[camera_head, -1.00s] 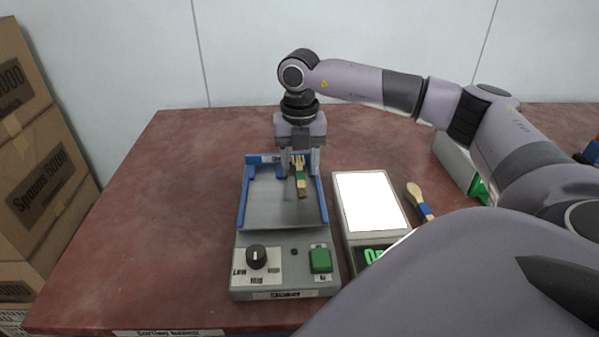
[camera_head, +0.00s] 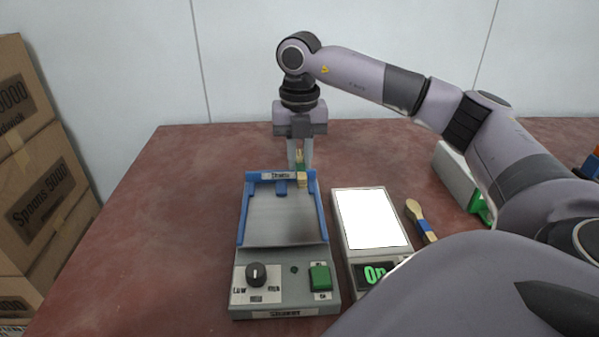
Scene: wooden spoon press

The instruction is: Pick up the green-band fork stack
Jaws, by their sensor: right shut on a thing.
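The green-band fork stack (camera_head: 302,180) is a small bundle of pale wood with a green band. My right gripper (camera_head: 300,163) is shut on it and holds it at the back edge of the shaker tray (camera_head: 284,222). The stack's lower end shows in front of the tray's blue back wall. The fingers hide part of the stack. I cannot tell whether it touches the tray. My left gripper is not in view.
The shaker has a black knob (camera_head: 256,274) and a green button (camera_head: 320,276). A scale (camera_head: 370,219) stands to its right, then a blue-band spoon stack (camera_head: 421,221). Cardboard boxes (camera_head: 38,180) stand at the left. The red table (camera_head: 165,220) is clear left of the shaker.

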